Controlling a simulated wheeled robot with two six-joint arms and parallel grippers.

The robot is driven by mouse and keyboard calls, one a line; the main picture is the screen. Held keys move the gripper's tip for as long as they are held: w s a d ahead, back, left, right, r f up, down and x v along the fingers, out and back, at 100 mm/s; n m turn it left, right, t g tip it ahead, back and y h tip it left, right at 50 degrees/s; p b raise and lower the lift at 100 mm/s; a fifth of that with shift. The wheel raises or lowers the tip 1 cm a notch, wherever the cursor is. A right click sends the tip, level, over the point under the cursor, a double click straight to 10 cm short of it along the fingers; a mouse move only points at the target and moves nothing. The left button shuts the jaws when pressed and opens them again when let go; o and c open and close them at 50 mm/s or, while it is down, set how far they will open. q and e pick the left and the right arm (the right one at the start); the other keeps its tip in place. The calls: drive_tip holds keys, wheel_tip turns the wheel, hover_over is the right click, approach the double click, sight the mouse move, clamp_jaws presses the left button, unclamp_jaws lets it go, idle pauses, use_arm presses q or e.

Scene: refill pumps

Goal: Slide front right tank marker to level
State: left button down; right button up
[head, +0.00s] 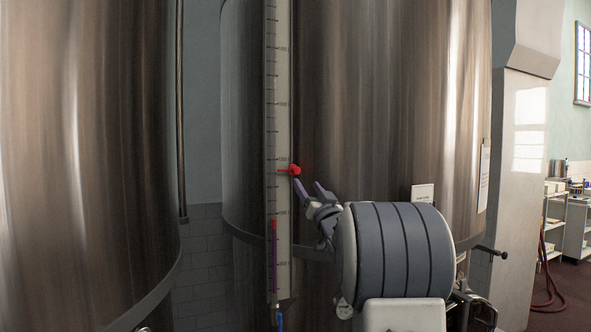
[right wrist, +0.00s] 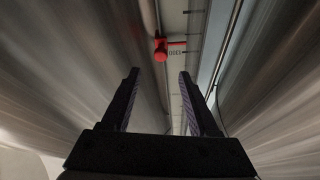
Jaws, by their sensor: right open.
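The red marker (head: 294,170) sits on the right edge of the white level scale (head: 282,120), its pointer at about the 1000 line. In the scale's lower part a tube shows a purple-red column (head: 274,250), whose top is below the marker. My right gripper (head: 308,187) is open, just below and to the right of the marker, with nothing between its fingers. In the right wrist view the marker (right wrist: 161,48) lies beyond the open fingertips (right wrist: 160,74), a little ahead and apart from them. My left gripper is not in view.
The scale is fixed to a large steel tank (head: 380,100). Another steel tank (head: 80,150) stands at the left. A white label (head: 422,193) and a valve handle (head: 492,252) are at the right. Shelves (head: 575,225) and a red hose (head: 545,270) stand farther back.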

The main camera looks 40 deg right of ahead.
sight(298, 171)
drive_tip(key=p+x, duration=0.6)
drive_tip(key=x, duration=0.2)
drive_tip(key=shift+w+r, duration=0.25)
drive_tip(key=shift+w, duration=0.05)
drive_tip(key=shift+w+d+r, duration=0.1)
drive_tip(key=shift+w+d, duration=0.1)
drive_tip(key=shift+w, duration=0.4)
clamp_jaws()
drive_tip(key=shift+d, duration=0.1)
idle(0.5)
